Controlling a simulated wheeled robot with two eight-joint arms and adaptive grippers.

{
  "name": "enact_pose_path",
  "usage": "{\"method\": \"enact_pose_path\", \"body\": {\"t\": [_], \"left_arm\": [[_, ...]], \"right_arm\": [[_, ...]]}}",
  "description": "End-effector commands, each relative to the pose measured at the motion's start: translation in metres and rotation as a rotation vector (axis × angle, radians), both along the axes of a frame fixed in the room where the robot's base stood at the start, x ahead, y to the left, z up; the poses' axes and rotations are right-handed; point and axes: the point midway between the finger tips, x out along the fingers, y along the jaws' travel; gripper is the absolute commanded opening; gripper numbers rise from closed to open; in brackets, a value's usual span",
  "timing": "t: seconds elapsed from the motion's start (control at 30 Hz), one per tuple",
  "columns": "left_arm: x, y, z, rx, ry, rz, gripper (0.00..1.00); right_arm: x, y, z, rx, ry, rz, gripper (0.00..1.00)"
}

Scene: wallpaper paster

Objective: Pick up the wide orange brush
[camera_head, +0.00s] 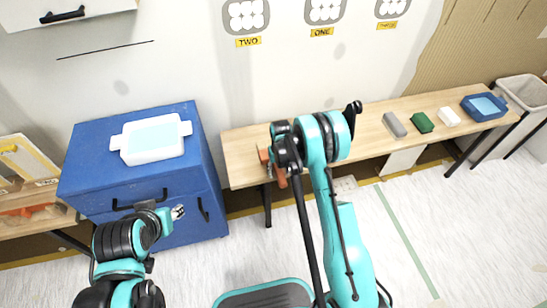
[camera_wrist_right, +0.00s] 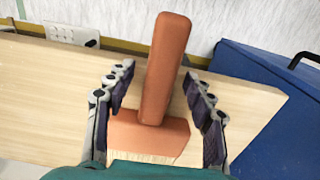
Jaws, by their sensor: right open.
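In the wrist view my right gripper (camera_wrist_right: 158,80) is open, with one finger on each side of the handle and gaps between. In the head view the arm covers most of the brush, and only small orange parts show (camera_head: 265,155). My left gripper (camera_head: 178,212) is in front of the blue cabinet, away from the brush; its jaws are too small to judge.
The wooden table (camera_head: 375,119) also carries a grey block (camera_head: 395,125), a green block (camera_head: 422,123), a white block (camera_head: 449,117) and a blue tray (camera_head: 484,108). The blue cabinet (camera_head: 95,165) adjoins its left end, with a white tray (camera_head: 152,142) on top.

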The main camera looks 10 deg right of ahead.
Motion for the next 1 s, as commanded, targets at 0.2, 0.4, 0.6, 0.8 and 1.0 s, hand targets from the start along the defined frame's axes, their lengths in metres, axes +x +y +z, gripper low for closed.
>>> {"method": "enact_pose_path", "body": {"t": [0.2,0.4,0.6,0.8,1.0], "left_arm": [[0.0,0.0,0.001,0.0,0.0,0.0,0.4],[0.0,0.0,0.001,0.0,0.0,0.0,0.4],[0.0,0.0,0.002,0.0,0.0,0.0,0.4],[0.0,0.0,0.013,0.0,0.0,0.0,0.4],[0.0,0.0,0.031,0.0,0.0,0.0,0.4]], "right_arm": [[0.0,0.0,0.001,0.0,0.0,0.0,0.11],[0.0,0.0,0.001,0.0,0.0,0.0,0.0],[0.0,0.0,0.003,0.0,0.0,0.0,0.0],[0.0,0.0,0.023,0.0,0.0,0.0,0.0],[-0.014,-0.009,0.056,0.0,0.0,-0.003,0.0]]}}
